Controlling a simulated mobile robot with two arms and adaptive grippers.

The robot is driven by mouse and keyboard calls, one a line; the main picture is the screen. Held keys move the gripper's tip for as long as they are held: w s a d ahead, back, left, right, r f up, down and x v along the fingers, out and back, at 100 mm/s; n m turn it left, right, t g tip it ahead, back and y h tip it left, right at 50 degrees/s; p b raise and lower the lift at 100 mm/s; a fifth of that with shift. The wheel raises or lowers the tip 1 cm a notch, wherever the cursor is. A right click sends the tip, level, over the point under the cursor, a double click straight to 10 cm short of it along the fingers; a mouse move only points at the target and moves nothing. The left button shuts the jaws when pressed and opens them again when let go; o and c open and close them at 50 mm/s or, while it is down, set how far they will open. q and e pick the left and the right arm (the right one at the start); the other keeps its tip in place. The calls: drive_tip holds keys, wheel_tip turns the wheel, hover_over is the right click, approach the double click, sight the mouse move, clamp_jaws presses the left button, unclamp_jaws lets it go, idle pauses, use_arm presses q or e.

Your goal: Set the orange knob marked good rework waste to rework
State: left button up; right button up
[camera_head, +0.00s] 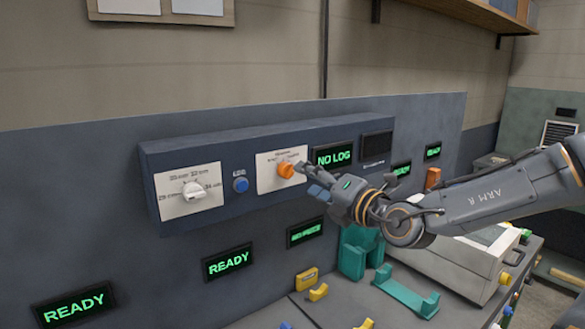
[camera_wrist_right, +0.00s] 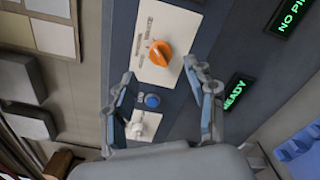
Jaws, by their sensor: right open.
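The orange knob (camera_head: 286,170) sits on a white plate (camera_head: 267,181) on the front of a dark blue wall box. It also shows in the right wrist view (camera_wrist_right: 160,54), ahead of the fingers. The labels around it are too small to read. My right gripper (camera_head: 313,180) is open, just right of the knob in the head view. In the right wrist view the two fingers (camera_wrist_right: 160,85) are spread, with the knob beyond and between their tips; they look apart from it. My left gripper is not in view.
A white knob (camera_head: 194,190) and a blue button (camera_head: 240,185) are left of the orange knob. A "NO LOG" display (camera_head: 333,156) is to its right. Green "READY" displays (camera_head: 228,262) are below. Green holders (camera_head: 405,293) and yellow blocks (camera_head: 307,279) stand on the bench.

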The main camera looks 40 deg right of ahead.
sight(292, 173)
drive_tip(key=shift+w+d+p, duration=0.2)
drive_tip(key=shift+w+p, duration=0.3)
drive_tip(key=shift+w, duration=1.2)
drive_tip(key=shift+w+d+p, duration=0.15)
drive_tip(key=shift+w+p, duration=0.35)
drive_tip(key=shift+w, duration=1.2)
drive_tip(key=c, duration=1.2)
drive_tip(key=shift+o, duration=0.2)
